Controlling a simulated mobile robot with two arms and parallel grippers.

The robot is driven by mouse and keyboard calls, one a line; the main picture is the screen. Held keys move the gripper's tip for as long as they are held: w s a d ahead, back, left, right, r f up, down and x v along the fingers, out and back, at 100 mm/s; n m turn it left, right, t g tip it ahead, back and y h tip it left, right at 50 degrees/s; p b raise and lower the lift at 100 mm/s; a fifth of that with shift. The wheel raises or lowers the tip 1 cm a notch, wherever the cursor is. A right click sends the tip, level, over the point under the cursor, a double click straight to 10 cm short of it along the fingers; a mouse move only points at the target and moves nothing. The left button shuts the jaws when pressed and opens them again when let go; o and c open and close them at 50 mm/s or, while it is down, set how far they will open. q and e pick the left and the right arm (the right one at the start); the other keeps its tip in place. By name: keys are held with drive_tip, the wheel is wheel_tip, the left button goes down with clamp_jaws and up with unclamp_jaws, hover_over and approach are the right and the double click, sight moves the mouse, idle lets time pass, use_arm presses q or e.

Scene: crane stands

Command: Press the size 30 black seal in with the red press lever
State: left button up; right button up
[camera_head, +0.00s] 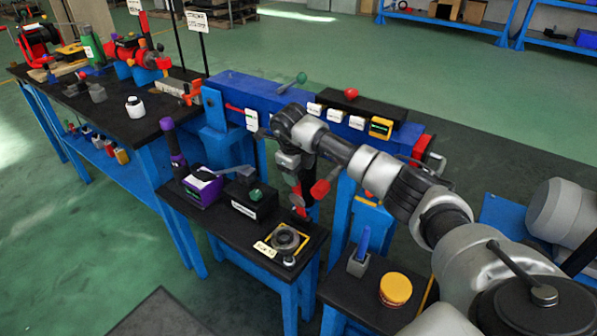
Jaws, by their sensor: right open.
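A dark ring-shaped part (286,239), which looks like the black seal, sits in a square yellow-edged holder on the small black-topped stand. A small pale label (265,249) lies beside it; its print is too small to read. My right gripper (308,196) reaches in from the right and points down just above and behind the ring, apart from it. Its red-tipped fingers are spread and nothing shows between them. A red piece close to the fingers may be the press lever; I cannot tell them apart. My left gripper is out of view.
A purple-and-black device (203,187) and a black box with a green knob (254,197) stand left of the ring. A yellow-lidded jar (395,289) and a blue-handled tool (362,245) stand front right. A long blue beam (255,92) runs behind.

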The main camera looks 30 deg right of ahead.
drive_tip(key=shift+f, duration=0.3)
clamp_jaws()
